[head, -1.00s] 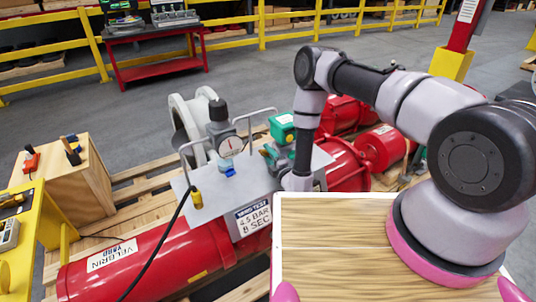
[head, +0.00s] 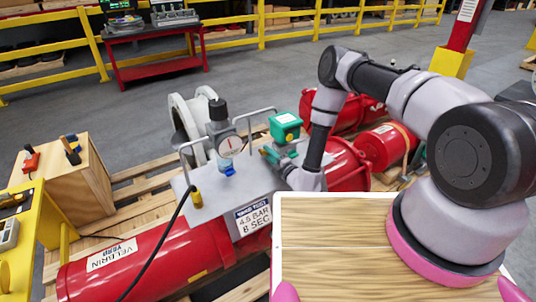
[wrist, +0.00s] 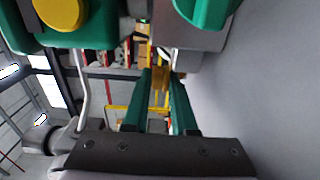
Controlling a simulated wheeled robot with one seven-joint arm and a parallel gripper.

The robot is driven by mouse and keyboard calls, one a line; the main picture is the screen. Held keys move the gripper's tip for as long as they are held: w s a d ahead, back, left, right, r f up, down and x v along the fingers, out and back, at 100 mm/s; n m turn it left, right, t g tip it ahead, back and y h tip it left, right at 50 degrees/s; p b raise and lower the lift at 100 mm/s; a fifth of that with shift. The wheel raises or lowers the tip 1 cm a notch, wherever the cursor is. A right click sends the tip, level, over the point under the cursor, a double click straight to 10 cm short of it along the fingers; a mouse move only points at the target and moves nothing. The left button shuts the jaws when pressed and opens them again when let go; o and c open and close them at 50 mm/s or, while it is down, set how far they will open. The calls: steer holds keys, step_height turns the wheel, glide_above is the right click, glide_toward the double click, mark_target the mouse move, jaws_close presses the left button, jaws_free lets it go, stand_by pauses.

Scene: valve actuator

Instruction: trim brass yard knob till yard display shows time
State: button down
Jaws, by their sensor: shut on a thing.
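The knob is beside a grey metal block below a green part. In the head view my gripper (head: 268,154) is low beside the green actuator box (head: 286,127) on the grey plate; I cannot make out the knob there. A sign on the plate reads "YARD TEST 4.5 BAR 8 SEC" (head: 254,216). The red tank (head: 160,262) is labelled "VELBRIN YARD". A lit screen (head: 115,4) on the back cart is too small to read.
A black cable crosses the red tank. A wooden box (head: 70,175) and yellow stand (head: 28,235) are at left. A red cart (head: 155,68) stands behind, with open floor before it.

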steer(key=shift+w+r+n+g+y, duration=0.15)
steer(key=shift+n+g+y, duration=0.25)
steer(key=shift+y, duration=0.1)
steer(key=shift+w+r+n+g+y, duration=0.1)
steer(key=shift+r+n+g+y, duration=0.05)
steer(key=shift+n+g+y, duration=0.3)
steer(key=c, duration=0.8)
jaws_free()
steer(key=shift+c, duration=0.2)
steer(key=shift+s+d, duration=0.1)
steer(key=shift+f, duration=0.1)
steer(key=shift+s, duration=0.1)
steer(key=shift+s+d, duration=0.2)
steer(key=shift+d, duration=0.1)
steer(key=v, duration=1)
